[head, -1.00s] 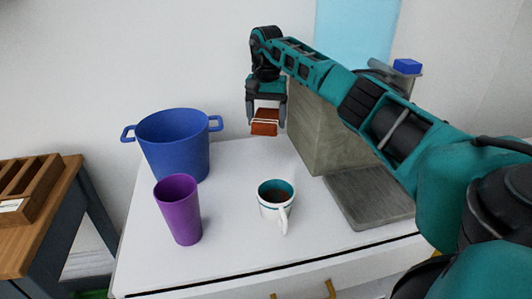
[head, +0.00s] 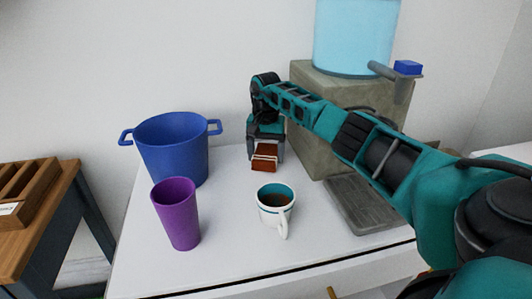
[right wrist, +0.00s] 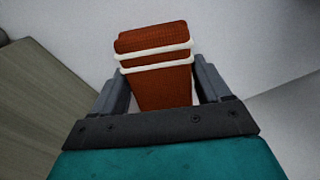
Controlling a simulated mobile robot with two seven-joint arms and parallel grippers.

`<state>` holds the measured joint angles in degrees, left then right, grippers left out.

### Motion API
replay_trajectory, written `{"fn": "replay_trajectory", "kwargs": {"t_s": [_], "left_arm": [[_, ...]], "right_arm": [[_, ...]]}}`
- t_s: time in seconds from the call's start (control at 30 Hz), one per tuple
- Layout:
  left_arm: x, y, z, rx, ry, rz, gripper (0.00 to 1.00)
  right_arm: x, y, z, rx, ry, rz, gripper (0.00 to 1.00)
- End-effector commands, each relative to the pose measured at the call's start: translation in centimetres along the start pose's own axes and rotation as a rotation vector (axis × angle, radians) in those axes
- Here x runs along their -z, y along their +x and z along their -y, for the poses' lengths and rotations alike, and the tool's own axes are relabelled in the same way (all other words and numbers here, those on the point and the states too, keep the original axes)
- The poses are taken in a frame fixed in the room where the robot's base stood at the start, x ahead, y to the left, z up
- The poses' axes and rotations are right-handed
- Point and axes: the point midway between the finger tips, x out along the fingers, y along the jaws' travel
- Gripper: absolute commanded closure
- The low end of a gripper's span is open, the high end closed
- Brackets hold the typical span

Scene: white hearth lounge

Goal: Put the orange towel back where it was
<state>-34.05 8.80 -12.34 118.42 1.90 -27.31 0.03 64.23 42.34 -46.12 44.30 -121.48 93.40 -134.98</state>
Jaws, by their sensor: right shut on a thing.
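The orange towel (head: 264,158) is a small folded block with white bands around it. My right gripper (head: 265,150) is shut on it, behind the white cup and to the right of the blue pot. In the right wrist view the towel (right wrist: 155,65) sits between the two fingers (right wrist: 158,85), its far end sticking out past them. In the head view the towel is low, close to the white tabletop (head: 225,215); I cannot tell whether it touches. My left gripper is not in view.
A blue pot (head: 172,150), a purple cup (head: 176,215) and a white cup of dark liquid (head: 275,207) stand on the table. A stone-like dispenser (head: 312,115) with a blue tank (head: 355,35) stands right. A wooden rack (head: 30,190) is at left.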

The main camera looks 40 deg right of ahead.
Motion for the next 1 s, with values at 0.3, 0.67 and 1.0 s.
{"fn": "replay_trajectory", "kwargs": {"t_s": [0.3, 0.67, 1.0], "left_arm": [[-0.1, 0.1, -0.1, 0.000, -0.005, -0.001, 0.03], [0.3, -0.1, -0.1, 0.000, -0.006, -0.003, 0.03], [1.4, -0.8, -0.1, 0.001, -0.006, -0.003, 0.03]], "right_arm": [[0.0, 0.2, 0.0, 0.000, 0.001, 0.000, 0.02], [0.1, -0.7, 0.0, 0.001, 0.001, -0.002, 0.00], [0.1, -7.7, 0.0, 0.002, 0.002, -0.003, 0.00]]}}
